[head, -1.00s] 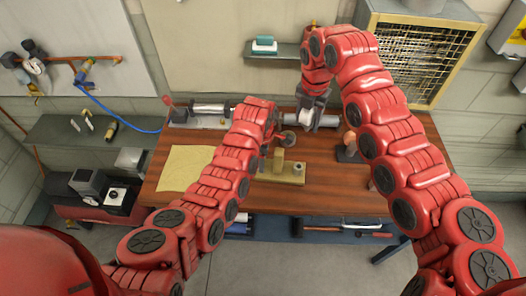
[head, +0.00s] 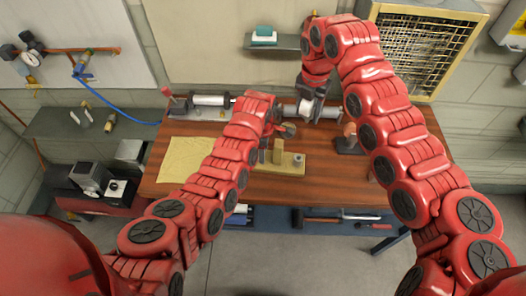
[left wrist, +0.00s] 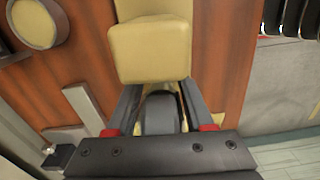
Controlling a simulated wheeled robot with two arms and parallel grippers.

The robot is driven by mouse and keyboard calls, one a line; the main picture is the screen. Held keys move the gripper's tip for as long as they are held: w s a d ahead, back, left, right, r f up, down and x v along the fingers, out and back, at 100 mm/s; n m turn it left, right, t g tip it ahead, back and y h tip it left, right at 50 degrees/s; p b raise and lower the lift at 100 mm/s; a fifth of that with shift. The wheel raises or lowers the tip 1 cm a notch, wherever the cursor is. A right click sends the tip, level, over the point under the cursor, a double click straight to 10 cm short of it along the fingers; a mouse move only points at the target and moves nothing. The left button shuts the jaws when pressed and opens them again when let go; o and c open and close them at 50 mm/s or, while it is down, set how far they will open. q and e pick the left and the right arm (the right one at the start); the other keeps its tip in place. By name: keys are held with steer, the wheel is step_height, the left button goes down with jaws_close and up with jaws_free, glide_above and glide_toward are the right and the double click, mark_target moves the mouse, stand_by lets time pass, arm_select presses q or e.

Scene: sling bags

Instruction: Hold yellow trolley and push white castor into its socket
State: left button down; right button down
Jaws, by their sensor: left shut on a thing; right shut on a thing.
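The yellow trolley (head: 289,167), a yellow base with an upright block and a small grey round part, is on the wooden bench. In the left wrist view its yellow block (left wrist: 150,50) fills the top centre. My left gripper (head: 268,143) is shut on the trolley at its left side; its fingers (left wrist: 160,95) reach under the block's near edge, with a dark rounded part between them. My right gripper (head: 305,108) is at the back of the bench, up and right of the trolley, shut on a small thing.
A yellow sheet (head: 188,165) lies on the bench's left. A white roller (head: 210,100) is at the back left, a grey cylinder (head: 328,113) behind the trolley. A dark stand with an orange knob (head: 350,140) is to the right. The bench front (head: 290,187) is clear.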

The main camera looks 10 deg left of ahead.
arm_select(q)
steer(key=shift+c, duration=1)
jaws_free()
steer(key=shift+r, duration=0.1)
step_height(320, 180, up, 12)
steer(key=shift+f, duration=0.1)
arm_select(e)
steer(key=shift+a, duration=0.1)
